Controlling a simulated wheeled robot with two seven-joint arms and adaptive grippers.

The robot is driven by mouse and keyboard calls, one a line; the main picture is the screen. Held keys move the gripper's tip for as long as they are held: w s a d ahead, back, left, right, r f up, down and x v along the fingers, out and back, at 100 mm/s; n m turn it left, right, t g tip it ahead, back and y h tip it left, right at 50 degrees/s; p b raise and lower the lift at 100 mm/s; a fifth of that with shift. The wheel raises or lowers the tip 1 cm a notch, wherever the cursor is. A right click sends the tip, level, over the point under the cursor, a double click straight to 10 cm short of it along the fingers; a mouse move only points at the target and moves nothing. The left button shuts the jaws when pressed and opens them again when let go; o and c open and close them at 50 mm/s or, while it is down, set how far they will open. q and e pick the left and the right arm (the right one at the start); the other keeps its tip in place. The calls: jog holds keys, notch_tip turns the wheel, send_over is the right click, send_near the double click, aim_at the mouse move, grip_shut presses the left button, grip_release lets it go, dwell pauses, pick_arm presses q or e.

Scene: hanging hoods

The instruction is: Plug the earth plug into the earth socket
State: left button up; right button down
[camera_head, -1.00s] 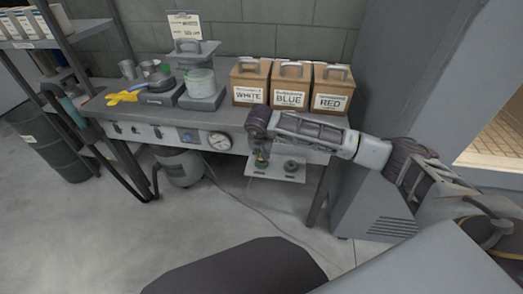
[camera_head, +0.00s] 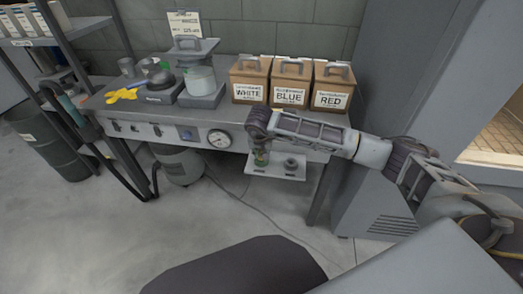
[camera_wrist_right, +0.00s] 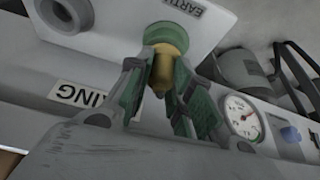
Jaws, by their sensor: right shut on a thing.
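My right gripper (camera_head: 260,152) is at the small shelf (camera_head: 262,174) under the bench front. In the right wrist view its green-padded fingers (camera_wrist_right: 164,78) are shut on a brass-coloured piece, which I take as the earth plug (camera_wrist_right: 168,66). A green collar (camera_wrist_right: 172,34) sits at the far end of the brass piece, against the pale plate marked EARTH (camera_wrist_right: 184,6). I cannot tell whether the collar is the plug's own or the earth socket, nor how deep the plug sits. My left gripper is not in view.
A grey round fitting (camera_head: 291,164) stands beside the gripper on the shelf. A gauge (camera_head: 219,139) is on the bench front. Boxes marked WHITE (camera_head: 248,92), BLUE (camera_head: 290,98) and RED (camera_head: 331,101) stand above. A cable runs across the open floor.

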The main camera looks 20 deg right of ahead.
jog(key=shift+f, duration=0.1)
jog(key=c, duration=1.2)
grip_release()
jog(key=shift+v, duration=6)
